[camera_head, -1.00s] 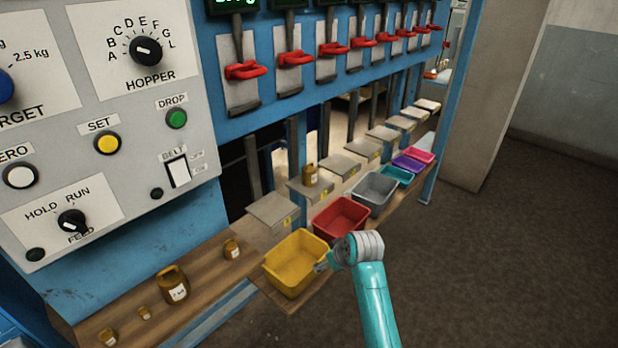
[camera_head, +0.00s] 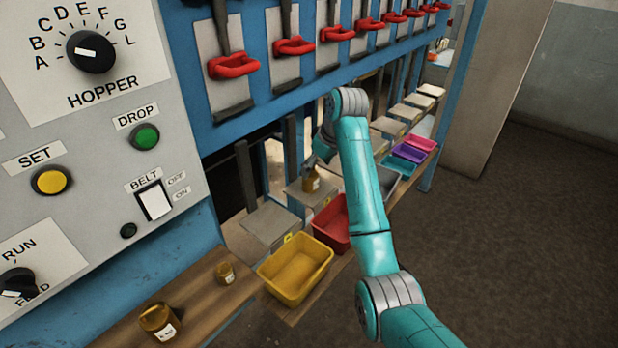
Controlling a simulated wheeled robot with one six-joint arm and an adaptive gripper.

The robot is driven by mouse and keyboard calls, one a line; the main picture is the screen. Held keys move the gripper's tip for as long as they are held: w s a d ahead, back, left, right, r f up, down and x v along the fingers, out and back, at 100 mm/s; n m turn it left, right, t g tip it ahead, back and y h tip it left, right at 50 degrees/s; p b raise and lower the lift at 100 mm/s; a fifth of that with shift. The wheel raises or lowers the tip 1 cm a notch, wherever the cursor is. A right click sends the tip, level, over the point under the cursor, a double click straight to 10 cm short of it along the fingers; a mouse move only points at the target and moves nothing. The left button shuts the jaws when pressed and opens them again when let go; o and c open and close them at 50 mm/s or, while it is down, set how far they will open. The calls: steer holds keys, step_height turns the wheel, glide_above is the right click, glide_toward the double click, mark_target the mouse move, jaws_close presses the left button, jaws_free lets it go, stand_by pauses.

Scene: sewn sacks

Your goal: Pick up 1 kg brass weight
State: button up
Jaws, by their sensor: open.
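A brass weight (camera_head: 311,184) stands upright on a grey weighing plate (camera_head: 299,192) behind the red bin. My gripper (camera_head: 312,164) is open and just above this weight, close to its top; I cannot tell if they touch. A larger brass weight (camera_head: 158,320) with a white label and a smaller one (camera_head: 226,273) stand on the wooden shelf at the lower left. The labels are too small to read, so I cannot tell which weight is 1 kg. My arm hides part of the plates and bins behind it.
A yellow bin (camera_head: 295,272) and a red bin (camera_head: 331,226) stand in front of the plates, with grey, teal, purple and pink bins beyond. Red handles (camera_head: 234,66) hang above. A control panel (camera_head: 90,130) fills the left. The floor at right is clear.

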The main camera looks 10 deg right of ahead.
mark_target(313, 174)
steer(key=shift+x, duration=3.95)
steer(key=shift+w+d, duration=0.1)
steer(key=shift+d, duration=0.1)
steer(key=shift+c, duration=0.2)
jaws_close()
steer(key=shift+r, duration=0.1)
